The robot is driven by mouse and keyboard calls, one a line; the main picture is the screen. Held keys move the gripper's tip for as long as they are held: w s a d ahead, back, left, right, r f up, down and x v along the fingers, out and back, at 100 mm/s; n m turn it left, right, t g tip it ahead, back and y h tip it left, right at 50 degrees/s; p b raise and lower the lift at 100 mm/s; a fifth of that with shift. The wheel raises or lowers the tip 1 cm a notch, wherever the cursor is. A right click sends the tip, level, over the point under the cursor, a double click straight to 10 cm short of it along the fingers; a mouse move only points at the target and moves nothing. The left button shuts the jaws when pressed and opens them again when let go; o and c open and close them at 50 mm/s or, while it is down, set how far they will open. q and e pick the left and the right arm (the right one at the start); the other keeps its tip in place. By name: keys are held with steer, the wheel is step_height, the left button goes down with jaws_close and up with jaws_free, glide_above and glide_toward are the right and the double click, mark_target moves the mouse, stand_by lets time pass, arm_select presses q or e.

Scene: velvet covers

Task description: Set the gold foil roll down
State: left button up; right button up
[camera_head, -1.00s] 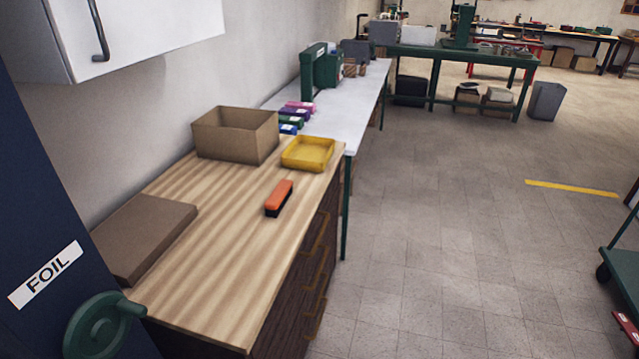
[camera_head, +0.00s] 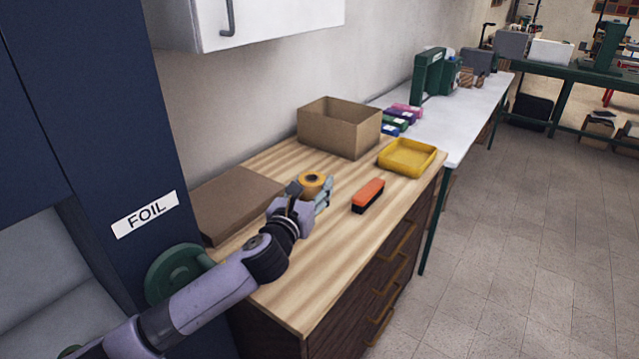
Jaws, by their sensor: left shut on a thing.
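The gold foil roll (camera_head: 312,180) is a short yellow-gold ring with a dark centre hole, in the middle of the head view. My left gripper (camera_head: 314,192) is shut on it, with the arm reaching in from the lower left. The roll is over the left part of the striped wooden counter (camera_head: 300,290). Whether it touches the wood or hangs just above it, I cannot tell. The gripper hides part of the roll's lower side. My right gripper is not in view.
An orange-and-black brush-like block (camera_head: 368,194) lies right of the roll. An open cardboard box (camera_head: 356,138) and a yellow tray (camera_head: 433,160) stand behind. A blue cabinet marked FOIL, with a green wheel (camera_head: 160,272), stands near the counter's left end.

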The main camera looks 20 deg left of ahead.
arm_select(q)
steer(key=shift+w+a+r, duration=0.15)
steer(key=shift+w+r, duration=0.2)
steer(key=shift+w, duration=0.05)
steer(key=shift+w+f, duration=0.1)
steer(key=shift+f, duration=0.2)
steer(key=shift+f+b, duration=2.5)
steer(key=shift+f, duration=6.95)
steer(key=shift+f, duration=0.15)
steer(key=o, duration=1.3)
steer(key=shift+c, duration=0.2)
